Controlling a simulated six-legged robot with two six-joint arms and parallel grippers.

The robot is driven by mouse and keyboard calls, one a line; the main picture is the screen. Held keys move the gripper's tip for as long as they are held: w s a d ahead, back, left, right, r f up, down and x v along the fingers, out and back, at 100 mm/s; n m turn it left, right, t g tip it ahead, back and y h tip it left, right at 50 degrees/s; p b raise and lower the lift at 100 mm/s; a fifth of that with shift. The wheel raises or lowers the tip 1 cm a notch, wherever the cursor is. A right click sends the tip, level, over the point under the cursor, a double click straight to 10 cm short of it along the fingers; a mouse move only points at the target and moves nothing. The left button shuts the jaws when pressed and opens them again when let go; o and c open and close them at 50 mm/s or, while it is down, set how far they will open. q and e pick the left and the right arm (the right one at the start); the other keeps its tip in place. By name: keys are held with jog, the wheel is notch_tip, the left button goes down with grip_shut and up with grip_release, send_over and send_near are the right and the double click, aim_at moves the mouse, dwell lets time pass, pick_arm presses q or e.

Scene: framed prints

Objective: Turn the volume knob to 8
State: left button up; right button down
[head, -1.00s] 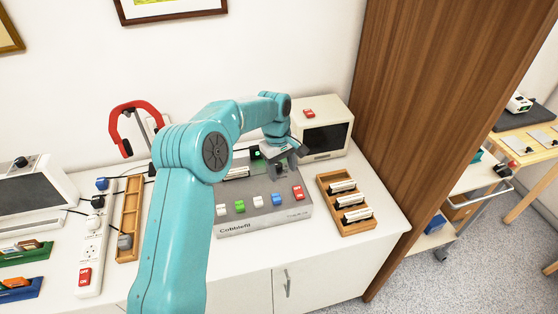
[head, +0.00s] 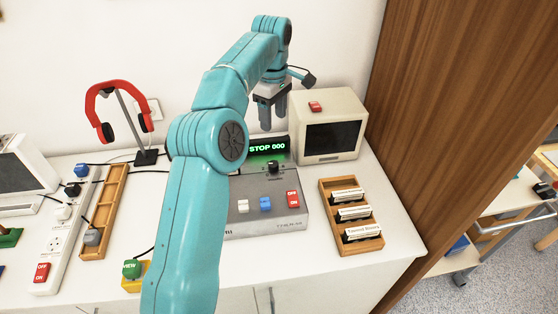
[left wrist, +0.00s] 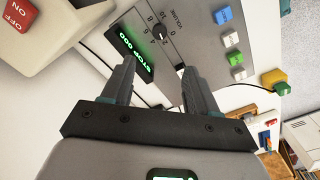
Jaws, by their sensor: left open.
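The volume knob (head: 272,167) is a small black knob on top of the grey device (head: 300,215), in front of its green display (head: 268,146) reading STOP 000. In the left wrist view the knob (left wrist: 160,34) sits within a printed VOLUME scale; I cannot tell its exact setting. My left gripper (head: 273,122) hangs fingers down above and behind the knob, near the display. Its two fingers stand apart, empty, in the left wrist view (left wrist: 159,68), with the knob beyond their tips, not touched. My left arm hides the device's left part.
A beige monitor (head: 331,137) with a red switch stands right of the device. A wooden rack (head: 350,215) of labelled cassettes lies in front of it. Red headphones on a stand (head: 145,157), a power strip (head: 68,235) and a wooden tray (head: 105,210) are at left.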

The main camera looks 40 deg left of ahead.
pick_arm(q)
notch_tip(320, 180, down, 3)
jog(key=b, duration=0.3)
send_over(273, 163)
notch_tip(273, 163, down, 5)
notch_tip(273, 163, down, 7)
jog(key=shift+s+r, duration=0.1)
jog(key=shift+s, duration=0.05)
jog(key=shift+f, duration=1.05)
jog(key=shift+r, duration=0.15)
jog(key=shift+c, duration=0.6)
jog(key=c, duration=0.9)
pick_arm(e)
notch_tip(273, 163, down, 3)
jog(key=shift+w+a+f, duration=0.1)
jog(key=shift+w+f, duration=0.05)
